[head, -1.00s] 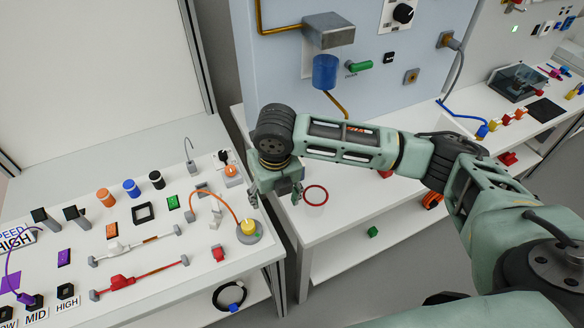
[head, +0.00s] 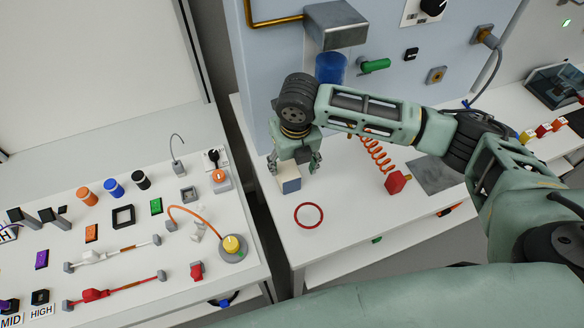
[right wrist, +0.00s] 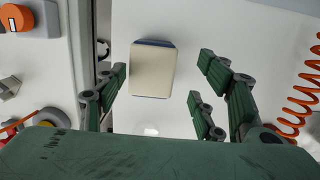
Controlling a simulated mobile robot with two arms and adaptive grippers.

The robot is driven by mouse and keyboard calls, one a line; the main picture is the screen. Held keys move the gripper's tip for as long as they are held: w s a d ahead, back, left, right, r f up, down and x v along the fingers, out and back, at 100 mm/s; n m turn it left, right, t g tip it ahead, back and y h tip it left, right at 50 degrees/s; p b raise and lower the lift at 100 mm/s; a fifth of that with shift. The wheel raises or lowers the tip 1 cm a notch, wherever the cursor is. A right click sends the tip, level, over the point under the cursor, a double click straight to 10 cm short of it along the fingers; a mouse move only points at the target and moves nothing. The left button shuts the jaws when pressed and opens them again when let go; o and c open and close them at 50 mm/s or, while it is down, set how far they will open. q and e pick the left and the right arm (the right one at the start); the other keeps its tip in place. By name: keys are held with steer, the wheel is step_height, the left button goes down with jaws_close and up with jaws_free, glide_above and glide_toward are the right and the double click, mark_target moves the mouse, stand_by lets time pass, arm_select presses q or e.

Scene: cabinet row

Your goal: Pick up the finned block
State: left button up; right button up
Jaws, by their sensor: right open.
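A block with a cream top and a blue side (head: 289,185) stands on the white table below the blue cylinder, near the table's left edge. No fins can be made out on it. My right gripper (head: 294,167) is open just above the block, pointing down, with its fingers on either side in the picture. In the right wrist view the block (right wrist: 152,70) lies between the open fingers (right wrist: 165,82), nearer the left one. It looks untouched, with clear table to its right. My left gripper is not in view.
A red ring (head: 309,215) lies in front of the block. A red piece with a coiled orange cord (head: 397,182) and a grey plate (head: 440,174) are to the right. The panel (head: 395,90) rises behind. A gap separates the left table (head: 225,265).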

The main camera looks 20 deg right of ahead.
mark_target(287, 173)
steer(key=f, duration=0.1)
steer(key=a+f, duration=0.1)
steer(key=f, duration=0.1)
steer(key=shift+s+a+p, duration=0.15)
steer(key=shift+s+p, duration=0.1)
steer(key=shift+p, duration=0.1)
steer(key=shift+w+f, duration=0.2)
steer(key=shift+f, duration=0.35)
steer(key=shift+w+f, duration=0.15)
steer(key=shift+f, duration=0.4)
steer(key=shift+d+f, duration=0.2)
steer(key=shift+a, duration=0.1)
steer(key=shift+c, duration=0.5)
steer(key=c, duration=0.6)
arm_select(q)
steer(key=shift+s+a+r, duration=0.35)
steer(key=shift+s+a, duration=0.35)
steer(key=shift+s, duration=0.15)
arm_select(e)
steer(key=shift+r, duration=0.1)
steer(key=c, duration=0.7)
